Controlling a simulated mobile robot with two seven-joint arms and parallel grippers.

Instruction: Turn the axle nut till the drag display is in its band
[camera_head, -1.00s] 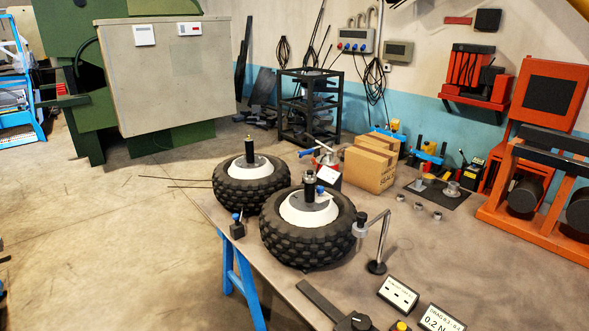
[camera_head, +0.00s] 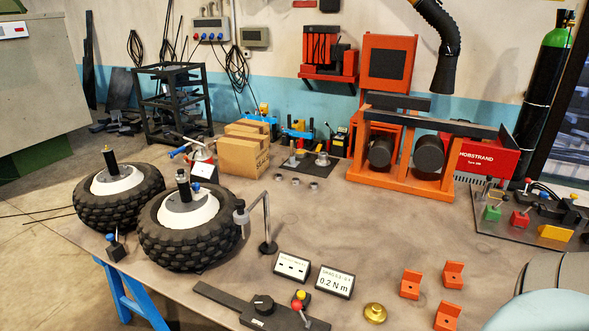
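Two knobbly black tyres with white hubs lie flat on the bench, a left wheel (camera_head: 118,196) and a right wheel (camera_head: 168,246). A dark upright axle stands in each hub, the right axle (camera_head: 184,190) and the left axle (camera_head: 112,164). The axle nut is too small to make out for certain. The drag display (camera_head: 334,282) is a tilted card reading 0.2 N m; its upper band line is too small to read surely. Beside it stands a second display (camera_head: 291,267) showing dashes. Neither gripper is in view.
A stand with a curved arm (camera_head: 267,220) rises beside the right wheel. A dark bar with a knob (camera_head: 262,304), a brass disc (camera_head: 375,312) and orange brackets (camera_head: 452,274) lie in front. Cardboard boxes (camera_head: 243,156) and an orange frame (camera_head: 404,170) stand behind. The bench middle is clear.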

